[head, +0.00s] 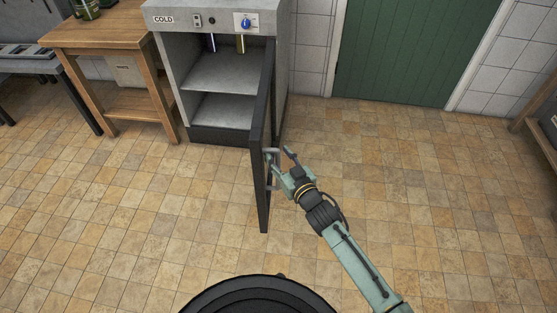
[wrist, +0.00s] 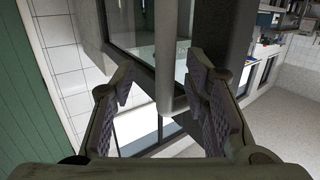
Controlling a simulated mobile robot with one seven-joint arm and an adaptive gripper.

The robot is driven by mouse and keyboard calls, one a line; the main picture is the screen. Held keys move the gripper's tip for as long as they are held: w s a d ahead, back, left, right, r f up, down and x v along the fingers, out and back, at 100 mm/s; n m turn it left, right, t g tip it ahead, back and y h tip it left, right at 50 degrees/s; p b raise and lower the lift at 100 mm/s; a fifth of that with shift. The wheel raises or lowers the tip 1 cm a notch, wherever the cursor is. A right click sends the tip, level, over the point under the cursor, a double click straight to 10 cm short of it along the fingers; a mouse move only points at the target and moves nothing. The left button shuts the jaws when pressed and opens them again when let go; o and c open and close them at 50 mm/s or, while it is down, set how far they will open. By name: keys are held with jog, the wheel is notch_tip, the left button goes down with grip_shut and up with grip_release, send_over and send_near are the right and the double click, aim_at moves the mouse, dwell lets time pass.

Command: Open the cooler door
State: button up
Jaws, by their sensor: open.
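The grey cooler (head: 218,75), marked COLD, stands at the back with its inner shelves showing. Its dark-framed door (head: 262,140) is swung wide open toward me, seen nearly edge-on. The door's bar handle (head: 271,157) is on the right face of the door, and it also shows in the wrist view (wrist: 168,70). My gripper (head: 280,160) is open at the handle. In the wrist view the bar's end lies between the two spread fingers (wrist: 163,100), and I cannot tell whether either finger touches it.
A wooden table (head: 100,30) with a jar (head: 86,8) stands left of the cooler. A green door (head: 410,45) is in the back wall. A wooden piece of furniture (head: 540,120) is at the right edge. The tiled floor (head: 430,190) is clear around the door.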

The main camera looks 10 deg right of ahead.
jog(key=shift+t+y, duration=0.3)
jog(key=shift+t, duration=0.1)
jog(key=r, duration=0.7)
jog(key=shift+w+a+r, duration=0.15)
jog(key=shift+w+r, duration=0.05)
jog(key=shift+r, duration=0.15)
jog(key=shift+m+g+h, duration=0.3)
jog(key=shift+g+h, duration=0.2)
jog(key=shift+g, duration=0.4)
jog(key=f, duration=0.6)
jog(key=shift+s+a+f, duration=0.15)
jog(key=shift+s, duration=0.2)
jog(key=shift+s+r, duration=0.15)
jog(key=shift+r, duration=0.05)
jog(key=s+d+p, duration=0.4)
jog(key=s+d, duration=0.1)
jog(key=d, duration=0.6)
jog(key=shift+s+f, duration=0.3)
jog(key=shift+f, duration=0.15)
jog(key=shift+d, duration=0.1)
jog(key=shift+r+p, duration=0.1)
jog(key=shift+p, duration=0.2)
